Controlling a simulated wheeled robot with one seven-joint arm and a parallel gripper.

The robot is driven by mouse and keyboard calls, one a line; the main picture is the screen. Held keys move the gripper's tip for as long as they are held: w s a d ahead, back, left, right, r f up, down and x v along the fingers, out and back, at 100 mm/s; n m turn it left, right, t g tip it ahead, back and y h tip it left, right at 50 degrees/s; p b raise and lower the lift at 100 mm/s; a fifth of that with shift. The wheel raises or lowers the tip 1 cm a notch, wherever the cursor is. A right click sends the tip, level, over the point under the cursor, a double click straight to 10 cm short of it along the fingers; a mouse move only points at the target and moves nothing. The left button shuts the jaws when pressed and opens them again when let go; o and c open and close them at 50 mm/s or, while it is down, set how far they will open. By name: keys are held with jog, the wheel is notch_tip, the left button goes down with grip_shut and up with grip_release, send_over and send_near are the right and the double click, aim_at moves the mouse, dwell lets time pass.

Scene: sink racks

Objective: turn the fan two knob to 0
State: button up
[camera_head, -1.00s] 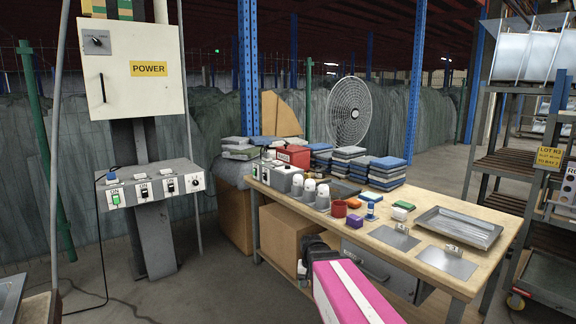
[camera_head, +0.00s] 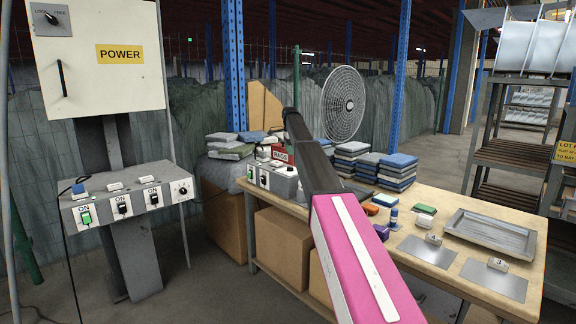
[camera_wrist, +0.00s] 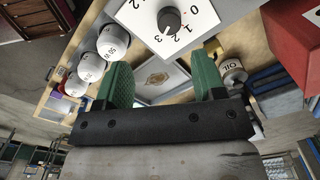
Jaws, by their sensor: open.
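A dark round knob (camera_wrist: 169,19) on a white dial plate (camera_wrist: 190,12) marked 0 to 3 shows at the top of the wrist view. Its pale pointer mark appears to be near the 3. No fan label is readable there. My gripper (camera_wrist: 163,82) is open, with its two green fingers apart and nothing between them; the knob is beyond the fingertips. In the head view, a grey control box (camera_head: 277,181) with switches stands on the table, partly hidden by my arm. Another small knob (camera_head: 182,189) is on the panel at left. My fingers cannot be made out in the head view.
Folded cloth stacks (camera_head: 397,172) and a metal tray (camera_head: 490,233) are on the table. A large fan (camera_head: 343,105) stands behind.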

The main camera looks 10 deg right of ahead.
aim_at(290, 167)
jog(key=f, duration=0.3)
jog(key=w+f, duration=0.1)
jog(key=f, duration=0.5)
jog(key=shift+w+f, duration=0.15)
jog(key=shift+f, duration=0.1)
jog(key=c, duration=0.9)
